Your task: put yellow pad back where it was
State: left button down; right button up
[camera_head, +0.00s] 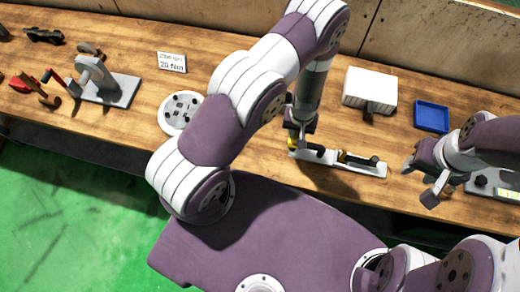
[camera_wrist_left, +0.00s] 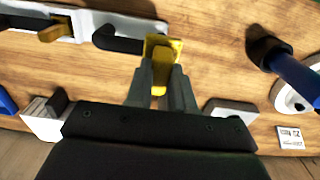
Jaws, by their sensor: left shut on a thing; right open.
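The yellow pad (camera_wrist_left: 162,50) is between the fingers of my left gripper (camera_wrist_left: 160,88) in the left wrist view. The gripper is shut on it. In the head view the pad (camera_head: 292,142) shows small beside my left gripper (camera_head: 301,134), at the left end of a white bar-shaped fixture (camera_head: 370,170). The fixture carries black handles and another yellow piece (camera_head: 343,156). I cannot tell whether the held pad touches the fixture. My right gripper (camera_head: 425,182) is open and empty, right of the fixture.
A white box (camera_head: 369,87) and a blue tray (camera_head: 432,117) stand behind the fixture. A round white plate (camera_head: 181,113), a sign (camera_head: 172,62) and a grey stand (camera_head: 112,88) are to the left.

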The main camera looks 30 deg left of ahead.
pick_arm(q)
jog(key=s+b, duration=0.1)
jog(key=b, duration=0.1)
jog(key=f+b, duration=0.1)
jog(key=b, duration=0.1)
jog(key=shift+s+d+f, duration=0.1)
jog(key=shift+s+d, duration=0.25)
jog(key=shift+d, duration=0.05)
jog(key=s+a+f+b, duration=0.1)
jog(key=a+f+b, duration=0.2)
jog(key=b, duration=0.1)
jog(key=s+a+f+b, duration=0.1)
jog(key=a+f+b, duration=0.2)
jog(key=a+b, duration=0.1)
jog(key=s+a+f+b, duration=0.2)
jog(key=a+f+b, duration=0.1)
jog(key=b, duration=0.3)
jog(key=shift+a, duration=0.45)
jog(key=shift+w+f, duration=0.1)
jog(key=shift+f, duration=0.05)
jog(key=shift+f+b, duration=0.15)
jog(key=shift+b, duration=0.2)
jog(key=c, duration=1)
grip_release()
